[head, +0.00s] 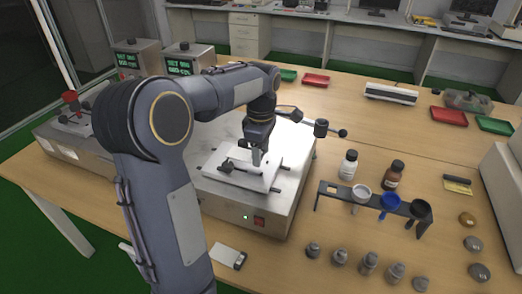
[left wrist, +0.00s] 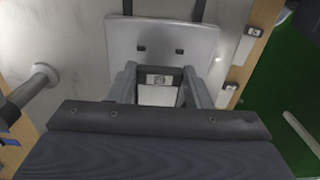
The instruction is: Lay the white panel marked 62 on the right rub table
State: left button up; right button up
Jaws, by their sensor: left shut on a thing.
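My left gripper (head: 257,155) reaches down over the white rub table plate (head: 222,165) of the right machine (head: 262,218). It is shut on a small white panel. In the left wrist view, the panel (left wrist: 157,97) lies between the two fingers (left wrist: 160,93), with a dark-edged tag (left wrist: 159,79) whose marking is too small to read. The rub table plate (left wrist: 165,35) lies beyond the fingers and has two dark slots. I cannot tell whether the panel touches the plate. My right gripper is not in view.
A bottle rack (head: 372,204) with cups stands right of the machine, near a white bottle (head: 348,165) and a brown bottle (head: 393,175). Several small metal weights line the front. My left arm hides much of the left machine (head: 62,140).

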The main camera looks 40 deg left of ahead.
pick_arm(q)
jog(key=shift+p, duration=0.3)
jog(key=shift+f, duration=0.15)
jog(key=shift+f+b, duration=0.3)
jog(key=shift+f, duration=0.2)
jog(key=shift+f, duration=0.15)
dwell(0.3)
jog(key=shift+f, duration=0.3)
jog(key=shift+f, duration=0.25)
dwell(0.3)
jog(key=o, duration=1)
